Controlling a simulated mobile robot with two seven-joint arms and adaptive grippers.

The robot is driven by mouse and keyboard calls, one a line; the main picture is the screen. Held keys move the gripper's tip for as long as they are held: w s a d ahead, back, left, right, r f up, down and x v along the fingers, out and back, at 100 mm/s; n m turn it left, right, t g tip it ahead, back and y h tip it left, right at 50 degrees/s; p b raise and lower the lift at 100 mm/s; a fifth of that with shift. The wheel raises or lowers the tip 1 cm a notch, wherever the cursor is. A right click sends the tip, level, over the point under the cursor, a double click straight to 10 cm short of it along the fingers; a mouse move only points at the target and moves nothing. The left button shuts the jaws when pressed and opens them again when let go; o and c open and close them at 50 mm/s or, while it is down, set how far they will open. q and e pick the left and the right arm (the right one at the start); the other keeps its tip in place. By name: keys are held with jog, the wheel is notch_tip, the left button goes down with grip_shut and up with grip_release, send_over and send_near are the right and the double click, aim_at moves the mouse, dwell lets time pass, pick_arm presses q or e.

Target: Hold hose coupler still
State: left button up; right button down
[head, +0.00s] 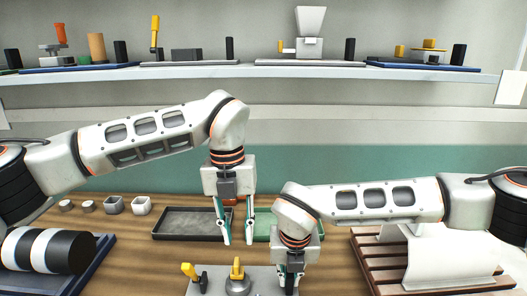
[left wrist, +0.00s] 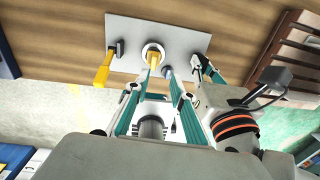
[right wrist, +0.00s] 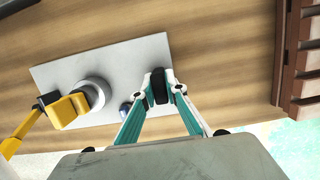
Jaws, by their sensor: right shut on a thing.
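The grey base plate (head: 215,287) lies on the wooden table at the front. A black upright cylinder (right wrist: 159,87) stands near one end of the plate; I take it for the hose coupler. My right gripper (head: 289,284) is shut around it, a finger on each side in the right wrist view. In the head view the gripper hides most of it. My left gripper (head: 236,240) is open and empty, pointing down above the plate. In the left wrist view its fingers are apart, near a yellow handle (left wrist: 153,58) on a round grey piece (right wrist: 91,94).
A yellow lever (left wrist: 103,75) stands on the plate's other end. A dark tray (head: 185,222) and a green tray (head: 275,226) lie behind. A brown slatted rack (head: 385,262) is right, a striped roll (head: 45,250) left. Small grey blocks (head: 113,205) sit at the back left.

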aim_at(236, 261)
pick_arm(q)
jog(key=shift+a+f+y, duration=0.2)
jog(key=shift+a+y, duration=0.2)
jog(key=shift+f, duration=4.35)
grip_shut()
jog(key=shift+r, duration=0.15)
jog(key=shift+r, duration=3.85)
jog(key=shift+r, duration=0.1)
